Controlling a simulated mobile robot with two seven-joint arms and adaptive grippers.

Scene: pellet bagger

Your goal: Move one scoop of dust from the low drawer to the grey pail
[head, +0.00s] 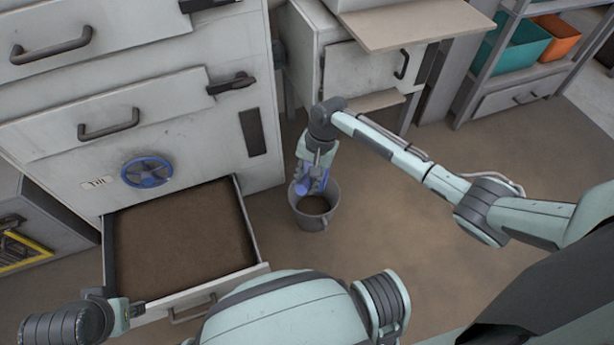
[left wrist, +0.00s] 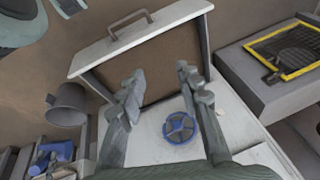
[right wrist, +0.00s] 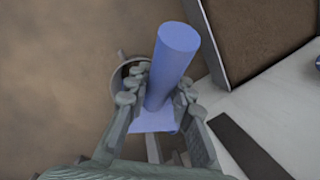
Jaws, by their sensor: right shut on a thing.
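The low drawer (head: 262,272) is pulled out and full of brown dust (head: 180,240); it also shows in the left wrist view (left wrist: 140,43). The grey pail (head: 312,222) stands on the floor right of the drawer, with brown visible inside. My right gripper (head: 312,180) is shut on a blue scoop (head: 303,187), over the pail. The scoop's handle (right wrist: 178,45) sticks up between the fingers; whether its bowl holds dust is hidden.
A cabinet with a blue handwheel (head: 147,172) stands above the drawer. A smaller white cabinet (head: 360,75) is behind the pail. Shelves with a teal bin (head: 520,45) and an orange bin (head: 557,38) stand at the back right. The floor right of the pail is clear.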

